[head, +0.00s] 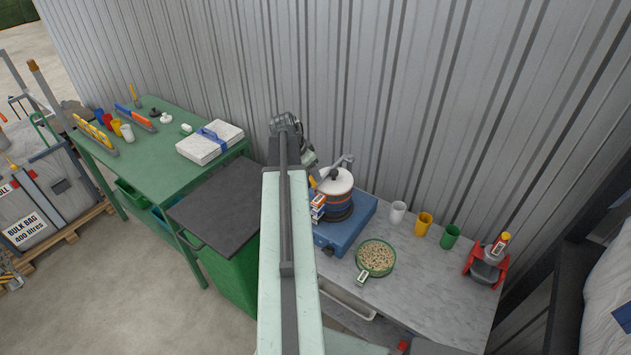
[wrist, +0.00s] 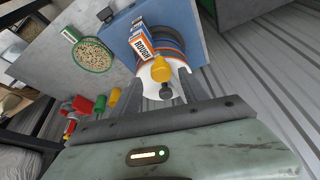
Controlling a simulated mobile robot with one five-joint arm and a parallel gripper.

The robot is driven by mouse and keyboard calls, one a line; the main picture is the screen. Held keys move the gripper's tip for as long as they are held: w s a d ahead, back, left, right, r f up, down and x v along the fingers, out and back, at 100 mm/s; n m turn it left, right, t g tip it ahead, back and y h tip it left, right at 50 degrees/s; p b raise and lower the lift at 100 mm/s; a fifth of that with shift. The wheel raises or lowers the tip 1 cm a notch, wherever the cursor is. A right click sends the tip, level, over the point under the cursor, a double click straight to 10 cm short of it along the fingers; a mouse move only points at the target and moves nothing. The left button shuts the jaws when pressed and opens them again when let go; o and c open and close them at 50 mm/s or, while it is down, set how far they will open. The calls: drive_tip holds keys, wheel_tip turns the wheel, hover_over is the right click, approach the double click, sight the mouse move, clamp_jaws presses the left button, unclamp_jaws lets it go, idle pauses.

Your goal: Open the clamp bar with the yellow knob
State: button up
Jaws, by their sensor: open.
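The yellow knob (wrist: 160,69) shows in the wrist view in front of a white round vessel with blue and orange bands (wrist: 172,38). A small dark piece sits just below the knob; the clamp bar itself is mostly hidden there. In the head view the vessel (head: 336,186) stands on a blue base, with a grey bar (head: 343,162) at its top. My gripper (wrist: 161,82) is open, its two dark fingers on either side of the knob in the picture. I cannot tell whether they touch it. In the head view my arm hides much of the gripper.
The blue base (head: 351,225) stands on a grey bench against a corrugated wall. A green pan of pellets (head: 376,257), white, yellow and green cups (head: 424,224) and a red-grey device (head: 487,266) stand to the right. A green table (head: 160,150) is at left.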

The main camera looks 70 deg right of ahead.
drive_tip(key=b+x, duration=0.3)
drive_tip(key=x, duration=0.2)
drive_tip(key=shift+f+b, duration=0.2)
drive_tip(key=shift+b, duration=0.15)
drive_tip(key=shift+r, duration=0.1)
clamp_jaws()
drive_tip(key=shift+a, duration=0.1)
idle(0.6)
